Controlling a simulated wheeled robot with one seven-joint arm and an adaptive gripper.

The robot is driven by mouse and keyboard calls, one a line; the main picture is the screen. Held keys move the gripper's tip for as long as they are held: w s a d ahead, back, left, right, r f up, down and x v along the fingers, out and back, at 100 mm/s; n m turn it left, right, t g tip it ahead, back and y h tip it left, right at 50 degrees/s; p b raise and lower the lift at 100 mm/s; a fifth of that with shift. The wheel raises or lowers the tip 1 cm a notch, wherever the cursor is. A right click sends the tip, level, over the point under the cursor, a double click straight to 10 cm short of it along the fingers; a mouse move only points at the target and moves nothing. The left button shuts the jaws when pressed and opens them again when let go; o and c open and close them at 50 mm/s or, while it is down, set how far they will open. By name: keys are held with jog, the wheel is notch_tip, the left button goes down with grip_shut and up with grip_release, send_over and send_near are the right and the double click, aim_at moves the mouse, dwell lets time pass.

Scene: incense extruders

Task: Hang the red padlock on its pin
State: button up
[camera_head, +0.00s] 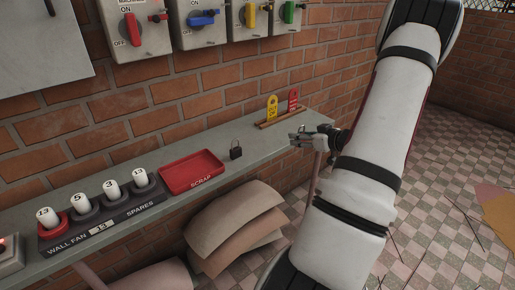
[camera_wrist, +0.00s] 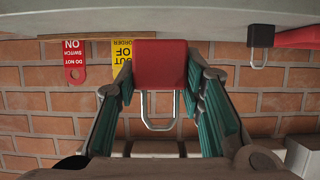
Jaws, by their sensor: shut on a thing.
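The red padlock (camera_wrist: 160,64) is between the two fingertips of my gripper (camera_wrist: 160,75) in the wrist view. Its silver shackle (camera_wrist: 158,120) points down in that view, which appears upside down. In the head view my gripper (camera_head: 302,138) is above the right end of the grey shelf, and I cannot make out the red padlock there. A grey switch box with a red handle (camera_head: 132,29) is on the brick wall at upper left. A small red part (camera_head: 158,17) sticks out on its right side; I cannot tell whether it is the pin.
Boxes with blue (camera_head: 203,19), yellow and green handles continue along the wall. The shelf (camera_head: 105,163) holds a dark padlock (camera_head: 236,151), a red scrap tray (camera_head: 164,182), a spares rack (camera_head: 100,222) and a wooden holder with yellow (camera_head: 271,107) and red (camera_head: 293,100) tags near my gripper.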

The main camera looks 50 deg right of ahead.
jog(key=shift+w, duration=0.1)
jog(key=b, duration=0.3)
send_over(258, 147)
jog(key=s, duration=0.2)
jog(key=shift+d+f, duration=0.35)
jog(key=shift+f, duration=0.3)
jog(key=shift+w+a+f, duration=0.1)
jog(key=shift+w+a, duration=0.1)
jog(key=shift+w, duration=0.35)
jog(key=shift+w+a, duration=0.2)
jog(key=shift+w, duration=0.3)
jog(key=shift+f, duration=1.55)
jog(key=shift+f, duration=0.1)
jog(key=o, duration=1.2)
jog(key=shift+f, duration=0.1)
jog(key=shift+b, duration=0.7)
